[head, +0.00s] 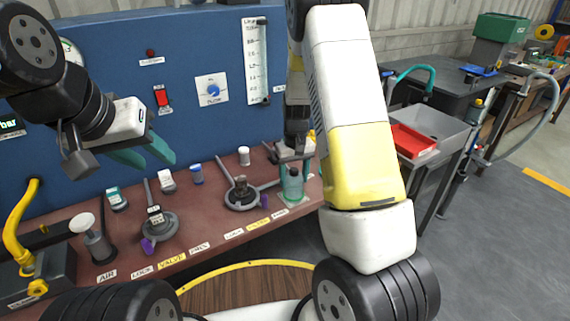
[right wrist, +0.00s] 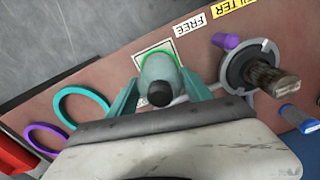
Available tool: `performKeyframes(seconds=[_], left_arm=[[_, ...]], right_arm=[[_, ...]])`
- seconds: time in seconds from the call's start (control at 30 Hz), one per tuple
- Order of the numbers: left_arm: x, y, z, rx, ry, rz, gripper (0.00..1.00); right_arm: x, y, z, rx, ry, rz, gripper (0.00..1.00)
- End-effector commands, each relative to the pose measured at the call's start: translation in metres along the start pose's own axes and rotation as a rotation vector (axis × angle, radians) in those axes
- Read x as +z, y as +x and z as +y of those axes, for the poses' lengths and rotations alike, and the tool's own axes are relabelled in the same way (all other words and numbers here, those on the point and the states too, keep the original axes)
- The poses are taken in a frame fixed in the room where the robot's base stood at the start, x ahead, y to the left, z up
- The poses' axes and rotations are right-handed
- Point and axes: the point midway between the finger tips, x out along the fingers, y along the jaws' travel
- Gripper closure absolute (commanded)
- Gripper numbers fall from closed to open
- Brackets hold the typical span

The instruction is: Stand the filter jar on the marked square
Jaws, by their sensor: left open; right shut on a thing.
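The filter jar (head: 293,186) is a grey-green translucent cylinder with a dark top, near the right end of the red-brown bench. My right gripper (head: 292,160) is shut on it from above. In the right wrist view, the jar (right wrist: 158,72) is between the two teal fingers. I cannot tell whether the jar's base touches the square. My left gripper (head: 142,155) is open and empty above the bench's left part.
A valve with a dark handle (head: 242,194) and a purple tag (head: 265,201) stand left of the jar. Another valve (head: 157,222) and several small capped jars stand further left. Purple and teal rings (right wrist: 82,103) lie beside the square in the wrist view. The blue panel (head: 200,60) rises behind.

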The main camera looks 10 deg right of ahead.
Motion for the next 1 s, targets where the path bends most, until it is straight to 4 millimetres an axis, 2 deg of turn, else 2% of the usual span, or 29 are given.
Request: performKeyframes(seconds=[0.3, 0.33, 0.43, 0.77, 0.87, 1.0], left_arm=[[0.0, 0.0, 0.0, 0.0, 0.0, 0.0, 0.59], [0.0, 0.0, 0.0, 0.0, 0.0, 0.0, 0.59], [0.0, 0.0, 0.0, 0.0, 0.0, 0.0, 0.59], [0.0, 0.0, 0.0, 0.0, 0.0, 0.0, 0.59], [0.0, 0.0, 0.0, 0.0, 0.0, 0.0, 0.59], [0.0, 0.0, 0.0, 0.0, 0.0, 0.0, 0.59]], right_arm=[[0.0, 0.003, 0.0, 0.0, 0.0, 0.0, 0.86], [0.0, 0.003, 0.0, 0.0, 0.0, 0.0, 0.4], [0.0, 0.003, 0.0, 0.0, 0.0, 0.001, 0.2], [0.0, 0.001, 0.0, 0.0, 0.0, 0.002, 0.2], [-0.001, -0.006, 0.0, 0.0, -0.001, 0.005, 0.2], [-0.002, -0.03, 0.0, 0.0, 0.0, 0.007, 0.2]])
